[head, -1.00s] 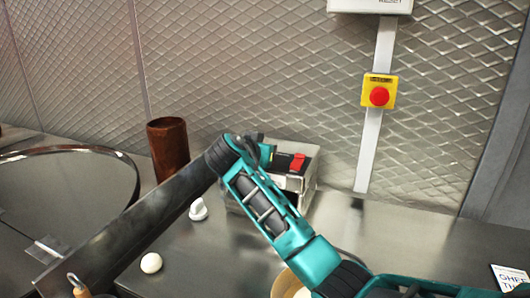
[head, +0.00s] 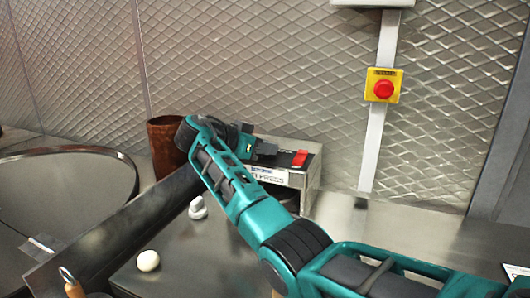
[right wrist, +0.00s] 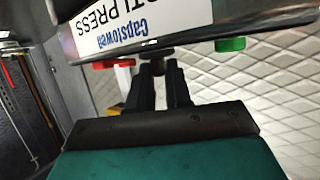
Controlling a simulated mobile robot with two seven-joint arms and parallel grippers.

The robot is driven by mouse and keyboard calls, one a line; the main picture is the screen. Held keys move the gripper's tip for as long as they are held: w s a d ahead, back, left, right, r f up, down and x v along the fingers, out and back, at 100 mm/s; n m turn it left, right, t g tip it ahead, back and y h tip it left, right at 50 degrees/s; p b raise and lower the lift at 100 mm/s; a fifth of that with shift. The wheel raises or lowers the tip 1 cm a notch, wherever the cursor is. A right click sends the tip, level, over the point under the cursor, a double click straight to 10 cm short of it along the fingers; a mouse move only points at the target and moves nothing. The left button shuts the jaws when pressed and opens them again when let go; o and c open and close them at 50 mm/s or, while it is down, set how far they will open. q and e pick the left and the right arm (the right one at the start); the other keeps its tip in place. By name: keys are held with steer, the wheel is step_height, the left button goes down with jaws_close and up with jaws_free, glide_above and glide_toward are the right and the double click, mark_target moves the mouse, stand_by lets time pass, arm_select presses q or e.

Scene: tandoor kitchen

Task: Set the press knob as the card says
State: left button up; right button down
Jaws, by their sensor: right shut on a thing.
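The roti press (head: 312,170) is a steel box with a white label and a red part on top, at the back of the counter. In the right wrist view its front (right wrist: 70,28) and label look upside down. A dark knob (right wrist: 157,53) shows below the label, between a red button (right wrist: 112,63) and a green button (right wrist: 231,44). My right gripper (right wrist: 160,72) is shut on this knob; its fingers hide most of it, so its setting cannot be read. The right gripper (head: 262,148) is partly hidden by its arm in the head view. My left gripper is not in view.
A white card (head: 517,277) with unreadable text is cut off at the right edge. A brown cylinder (head: 165,145), a small white object (head: 198,208) and a pale ball (head: 148,260) stand on the left. A yellow box with a red button (head: 383,87) is on the wall.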

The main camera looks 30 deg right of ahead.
steer(key=shift+a+f+m+g, duration=0.1)
steer(key=shift+f+m+g, duration=0.15)
steer(key=shift+m+g, duration=0.05)
stand_by(0.4)
steer(key=c, duration=1.1)
jaws_free()
steer(key=shift+c, duration=0.2)
steer(key=b+v, duration=0.1)
steer(key=v, duration=1.2)
steer(key=shift+w, duration=0.1)
